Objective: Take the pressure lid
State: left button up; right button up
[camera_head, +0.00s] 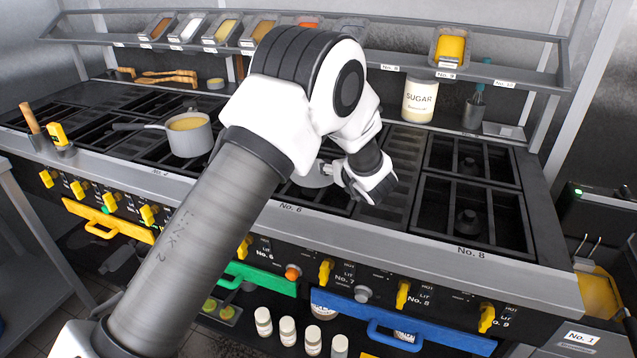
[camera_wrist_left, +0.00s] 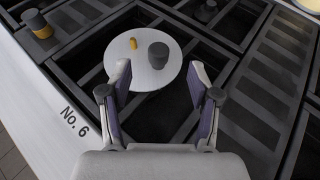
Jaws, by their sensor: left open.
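The pressure lid (camera_wrist_left: 150,78) is a round silver disc with a dark grey knob (camera_wrist_left: 158,54) and a small yellow piece on top. It lies on the stove grate near the No. 6 label. In the head view only part of the lid (camera_head: 313,178) shows; my arm hides the rest. My left gripper (camera_wrist_left: 160,72) is open and empty, its two fingers over the near part of the lid. The knob stands beyond the fingertips, roughly in line with the gap. In the head view the gripper (camera_head: 332,172) is partly hidden by its wrist. My right gripper is not in view.
A pot (camera_head: 189,135) with yellow contents stands on the stove to the left. A sugar jar (camera_head: 418,99) and a dark bottle (camera_head: 474,108) stand at the back right. A shelf of ingredient trays (camera_head: 451,46) runs above the back. The right burners (camera_head: 470,190) are clear.

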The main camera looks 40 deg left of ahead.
aim_at(314, 167)
pick_arm(q)
jog(key=p+x, duration=0.1)
jog(key=x, duration=0.3)
jog(key=f+p+x, duration=0.1)
jog(key=x, duration=0.3)
jog(key=shift+s+d+f, duration=0.1)
jog(key=shift+s+d, duration=0.05)
jog(key=shift+s, duration=0.05)
jog(key=shift+w+a+f, duration=0.25)
jog(key=shift+f, duration=0.05)
jog(key=shift+s+d+r, duration=0.1)
jog(key=c, duration=0.5)
grip_shut()
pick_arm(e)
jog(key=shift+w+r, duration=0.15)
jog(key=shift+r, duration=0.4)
